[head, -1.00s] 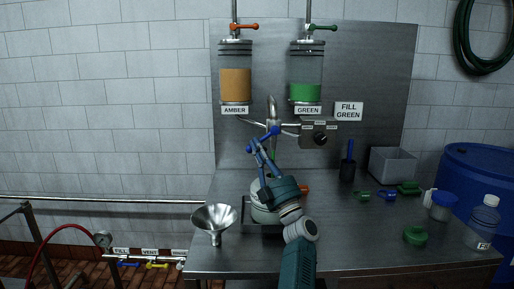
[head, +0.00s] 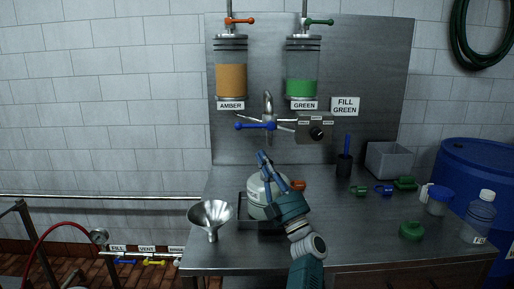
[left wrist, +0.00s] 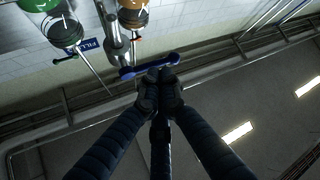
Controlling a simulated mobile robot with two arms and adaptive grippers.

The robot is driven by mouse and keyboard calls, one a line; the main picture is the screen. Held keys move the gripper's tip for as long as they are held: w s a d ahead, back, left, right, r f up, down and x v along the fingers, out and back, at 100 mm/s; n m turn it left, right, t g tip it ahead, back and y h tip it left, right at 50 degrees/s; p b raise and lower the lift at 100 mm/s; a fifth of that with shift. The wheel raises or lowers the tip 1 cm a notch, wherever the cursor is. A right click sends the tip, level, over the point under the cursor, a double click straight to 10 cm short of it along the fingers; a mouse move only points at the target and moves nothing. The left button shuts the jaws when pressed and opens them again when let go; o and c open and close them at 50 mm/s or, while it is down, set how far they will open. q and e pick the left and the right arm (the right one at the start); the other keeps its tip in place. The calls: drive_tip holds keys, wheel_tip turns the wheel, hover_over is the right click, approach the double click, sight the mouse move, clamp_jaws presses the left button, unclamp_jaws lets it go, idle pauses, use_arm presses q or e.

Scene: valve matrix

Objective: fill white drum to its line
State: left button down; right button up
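The white drum (head: 256,188) stands under the spout (head: 268,103), partly hidden by my left gripper. I cannot make out its line or level. The blue lever (head: 250,126) at the spout lies about level; it also shows in the left wrist view (left wrist: 150,66). My left gripper (head: 264,156) is below the lever, in front of the drum. In the left wrist view its fingertips (left wrist: 160,76) meet with nothing seen between them. The amber tank (head: 230,78) and green tank (head: 302,75) hang above. A sign (head: 345,106) reads FILL GREEN. My right gripper is not in view.
A steel funnel (head: 211,215) stands left of the drum. A knob box (head: 314,128) is right of the spout. A grey bin (head: 389,160), black cup (head: 344,167), green lid (head: 411,231), clear bottle (head: 480,217) and blue barrel (head: 478,170) are at right.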

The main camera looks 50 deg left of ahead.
use_arm(q)
drive_tip(key=v, duration=0.6)
drive_tip(key=shift+s+d, duration=0.15)
drive_tip(key=shift+s, duration=0.2)
idle(0.9)
